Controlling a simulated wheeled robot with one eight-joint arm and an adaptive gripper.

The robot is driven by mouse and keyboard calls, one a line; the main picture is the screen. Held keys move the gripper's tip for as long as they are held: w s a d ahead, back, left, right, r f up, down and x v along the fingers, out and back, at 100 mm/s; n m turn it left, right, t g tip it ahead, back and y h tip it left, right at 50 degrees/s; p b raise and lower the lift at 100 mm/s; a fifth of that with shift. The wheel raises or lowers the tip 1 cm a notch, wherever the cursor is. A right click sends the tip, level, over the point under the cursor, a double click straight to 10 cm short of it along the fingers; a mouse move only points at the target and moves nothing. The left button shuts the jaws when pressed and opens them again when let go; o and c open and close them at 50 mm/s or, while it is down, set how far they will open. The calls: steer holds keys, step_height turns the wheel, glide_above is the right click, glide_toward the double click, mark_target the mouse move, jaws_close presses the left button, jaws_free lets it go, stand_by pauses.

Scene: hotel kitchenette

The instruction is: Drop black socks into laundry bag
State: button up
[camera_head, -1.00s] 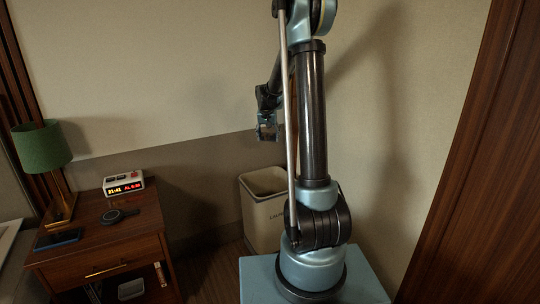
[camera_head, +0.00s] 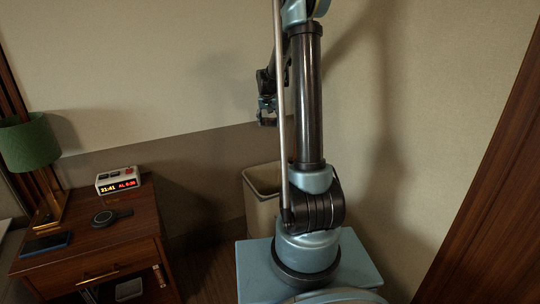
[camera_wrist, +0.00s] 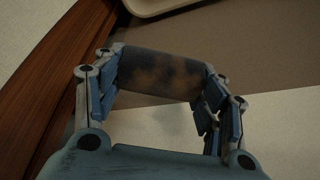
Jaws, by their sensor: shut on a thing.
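The black socks (camera_wrist: 160,74) show in the wrist view as a dark roll with faint brownish patches. My gripper (camera_wrist: 158,82) is shut on the roll, one finger at each end. In the head view my gripper (camera_head: 267,112) is small and high, near the wall; the socks cannot be made out there. The laundry bag (camera_head: 257,208) is a cream, open-topped bin on the floor. It stands below my gripper in the picture, partly hidden behind my arm and base.
A wooden nightstand (camera_head: 101,240) at the left holds a green lamp (camera_head: 29,145), a clock (camera_head: 118,182), a phone (camera_head: 46,243) and a round black object (camera_head: 106,217). A dark wood panel (camera_head: 487,190) stands at the right. A cream rounded edge (camera_wrist: 150,7) tops the wrist view.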

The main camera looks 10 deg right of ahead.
steer(key=shift+s+d+f, duration=0.1)
steer(key=shift+d+f, duration=0.1)
steer(key=shift+f, duration=0.25)
steer(key=s+f+n+g+y, duration=0.1)
steer(key=s+f+n+y, duration=0.1)
steer(key=f+n, duration=0.5)
steer(key=s+f+n+g+y, duration=0.1)
steer(key=s+f+n+y, duration=0.2)
steer(key=f+n, duration=0.5)
steer(key=shift+s+a+f, duration=0.2)
steer(key=shift+s+f, duration=0.15)
steer(key=shift+f, duration=2.3)
steer(key=o, duration=1.1)
steer(key=shift+o, duration=0.2)
steer(key=v, duration=1.2)
